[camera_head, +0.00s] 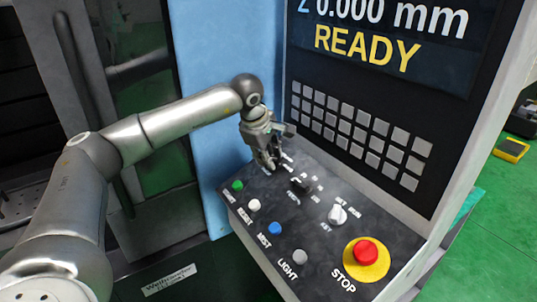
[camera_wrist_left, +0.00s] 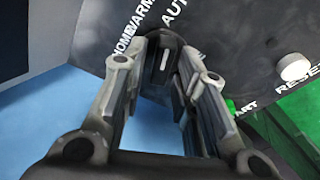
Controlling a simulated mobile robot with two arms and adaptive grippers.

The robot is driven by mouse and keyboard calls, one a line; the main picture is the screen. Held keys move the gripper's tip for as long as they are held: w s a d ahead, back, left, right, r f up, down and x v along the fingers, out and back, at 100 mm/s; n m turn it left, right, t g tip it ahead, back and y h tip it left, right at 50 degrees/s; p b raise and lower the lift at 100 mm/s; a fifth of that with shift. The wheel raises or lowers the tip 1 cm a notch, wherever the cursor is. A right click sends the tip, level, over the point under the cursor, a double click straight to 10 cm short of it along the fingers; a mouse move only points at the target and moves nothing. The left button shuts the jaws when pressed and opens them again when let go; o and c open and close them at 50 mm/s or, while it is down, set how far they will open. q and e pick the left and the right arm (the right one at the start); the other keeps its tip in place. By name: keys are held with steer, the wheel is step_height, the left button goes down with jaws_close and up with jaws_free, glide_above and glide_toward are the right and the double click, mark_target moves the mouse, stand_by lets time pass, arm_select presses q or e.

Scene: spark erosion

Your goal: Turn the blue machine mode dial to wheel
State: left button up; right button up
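The control panel (camera_head: 320,228) of the blue machine (camera_head: 205,60) carries dials. My left gripper (camera_head: 272,160) points down at the panel's back left, over one dark dial that it mostly hides in the head view. In the left wrist view this dial (camera_wrist_left: 160,62) has a white pointer line and sits between the two parted fingers of my left gripper (camera_wrist_left: 165,70). Contact with the fingers is unclear. The words HOME, WARM and AUTO show beside it; I cannot read WHEEL. A second black dial (camera_head: 301,186) is to the right with small blurred labels. My right gripper is out of view.
A white dial (camera_head: 338,214) is further right. Green (camera_head: 237,186), white (camera_head: 254,205), blue (camera_head: 274,229) and grey (camera_head: 300,257) buttons line the front edge. A red stop button (camera_head: 365,251) is at the right. A keypad (camera_head: 358,133) and READY screen (camera_head: 380,40) rise behind.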

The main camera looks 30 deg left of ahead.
arm_select(q)
jaws_close()
